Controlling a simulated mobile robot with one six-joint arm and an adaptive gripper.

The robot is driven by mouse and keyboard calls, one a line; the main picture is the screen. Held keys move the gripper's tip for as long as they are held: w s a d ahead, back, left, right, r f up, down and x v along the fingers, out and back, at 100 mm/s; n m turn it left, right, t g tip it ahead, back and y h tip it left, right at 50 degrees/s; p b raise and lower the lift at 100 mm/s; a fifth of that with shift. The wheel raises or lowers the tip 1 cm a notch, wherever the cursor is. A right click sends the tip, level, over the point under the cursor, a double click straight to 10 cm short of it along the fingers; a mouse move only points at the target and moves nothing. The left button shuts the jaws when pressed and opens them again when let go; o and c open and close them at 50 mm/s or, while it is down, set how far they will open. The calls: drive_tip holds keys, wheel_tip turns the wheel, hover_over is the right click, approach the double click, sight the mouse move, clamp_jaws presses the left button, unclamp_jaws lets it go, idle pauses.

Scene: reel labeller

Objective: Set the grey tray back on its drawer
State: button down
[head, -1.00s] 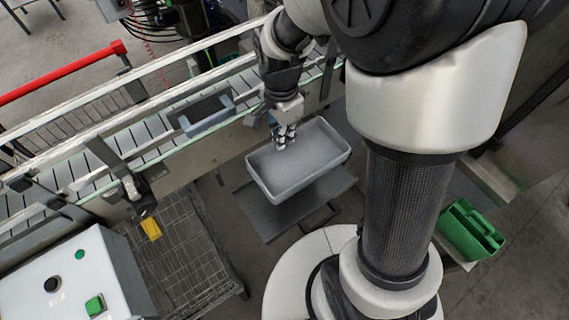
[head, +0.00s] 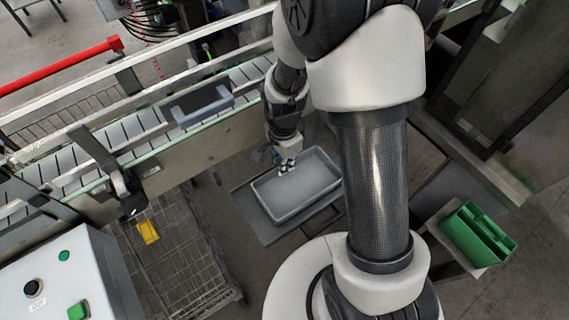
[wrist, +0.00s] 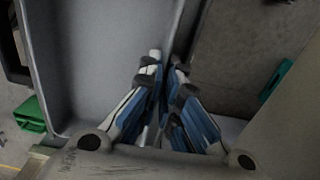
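The grey tray (head: 300,196) is empty and looks level over its drawer (head: 259,224), a flat dark grey plate whose left and front margins show. I cannot tell whether the tray touches the plate or hangs just above it. My gripper (head: 286,168) is at the tray's far wall, pointing down. In the wrist view my gripper (wrist: 168,66) has its fingers on both sides of the wall of the tray (wrist: 100,60), closed on it. The tray's right end is hidden behind my arm in the head view.
A conveyor (head: 140,124) with a blue-grey tray (head: 203,105) on it runs behind. A wire rack (head: 178,250) with a yellow item (head: 148,231) stands at left, near a white control box (head: 50,285). A green bin (head: 478,235) stands at right.

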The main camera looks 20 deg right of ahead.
drive_tip(key=shift+f, duration=0.15)
drive_tip(key=c, duration=2.1)
unclamp_jaws()
drive_tip(key=shift+r, duration=0.2)
drive_tip(key=s+d+r+n+t+p, duration=0.1)
drive_tip(key=s+r+n+p, duration=0.15)
drive_tip(key=r, duration=0.95)
drive_tip(key=s+r+n+t+p, duration=0.1)
drive_tip(key=s+r+n+p, duration=0.2)
drive_tip(key=r, duration=0.9)
drive_tip(key=s+r+n+t, duration=0.1)
drive_tip(key=s+r+n, duration=0.1)
drive_tip(key=s+n, duration=0.1)
drive_tip(key=s+r+n+t, duration=0.1)
drive_tip(key=s+r+n, duration=0.1)
drive_tip(key=s+n, duration=0.1)
drive_tip(key=s+r+n+b, duration=0.1)
drive_tip(key=s+r+n, duration=0.1)
drive_tip(key=s+n, duration=0.1)
drive_tip(key=shift+s+d+r+t, duration=0.1)
drive_tip(key=shift+s+d+t, duration=0.3)
drive_tip(key=shift+s, duration=0.25)
